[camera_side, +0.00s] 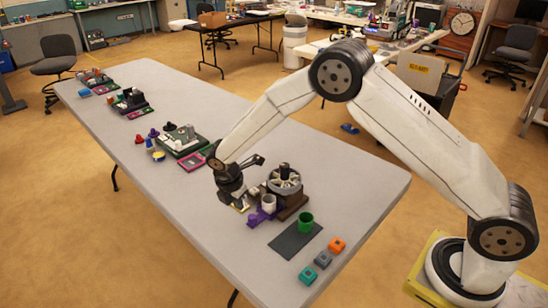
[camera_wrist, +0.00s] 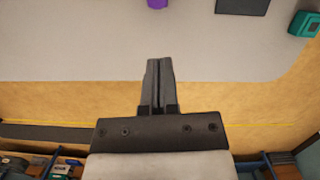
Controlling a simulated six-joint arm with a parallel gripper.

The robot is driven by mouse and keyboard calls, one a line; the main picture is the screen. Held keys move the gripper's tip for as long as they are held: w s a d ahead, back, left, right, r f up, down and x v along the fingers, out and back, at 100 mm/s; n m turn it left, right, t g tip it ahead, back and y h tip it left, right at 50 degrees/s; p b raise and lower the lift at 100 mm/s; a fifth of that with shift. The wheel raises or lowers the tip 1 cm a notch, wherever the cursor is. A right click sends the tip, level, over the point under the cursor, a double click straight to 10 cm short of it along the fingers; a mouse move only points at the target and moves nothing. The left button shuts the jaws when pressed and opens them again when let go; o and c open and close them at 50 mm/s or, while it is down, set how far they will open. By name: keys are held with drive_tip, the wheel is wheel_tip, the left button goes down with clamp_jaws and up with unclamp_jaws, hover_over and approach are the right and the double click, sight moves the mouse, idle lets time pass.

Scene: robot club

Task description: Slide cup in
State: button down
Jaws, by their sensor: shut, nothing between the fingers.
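A green cup (camera_side: 305,222) stands on a dark mat (camera_side: 292,243) near the table's front right. A white cup (camera_side: 268,204) stands beside a round wheel-like device (camera_side: 285,182) on a brown base, with a purple piece (camera_side: 257,216) at its lower left. My gripper (camera_side: 242,207) is low over the table, left of the white cup. In the wrist view my gripper (camera_wrist: 160,62) is shut and empty, over the table's edge in the picture. A purple thing (camera_wrist: 157,4) and part of a dark mat (camera_wrist: 242,5) show at the top.
Teal (camera_side: 308,275), grey (camera_side: 323,259) and orange (camera_side: 337,245) blocks line the table's right end; a teal block (camera_wrist: 304,24) shows in the wrist view. A green tray (camera_side: 180,149) with parts and a pink-framed piece (camera_side: 191,162) lie left of my gripper. The table's front left (camera_side: 160,190) is clear.

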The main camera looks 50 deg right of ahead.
sight(251, 219)
drive_tip(key=x, duration=0.3)
drive_tip(key=a+x, duration=0.1)
drive_tip(key=x, duration=0.4)
drive_tip(key=shift+s+a+f, duration=0.35)
drive_tip(key=shift+a+f, duration=0.05)
drive_tip(key=shift+f, duration=0.1)
drive_tip(key=shift+w+d+r, duration=0.1)
drive_tip(key=shift+d, duration=0.5)
drive_tip(key=shift+w+d+r, duration=0.1)
drive_tip(key=shift+d, duration=0.45)
drive_tip(key=shift+w+d, duration=0.15)
drive_tip(key=shift+d, duration=0.7)
drive_tip(key=shift+d, duration=1.05)
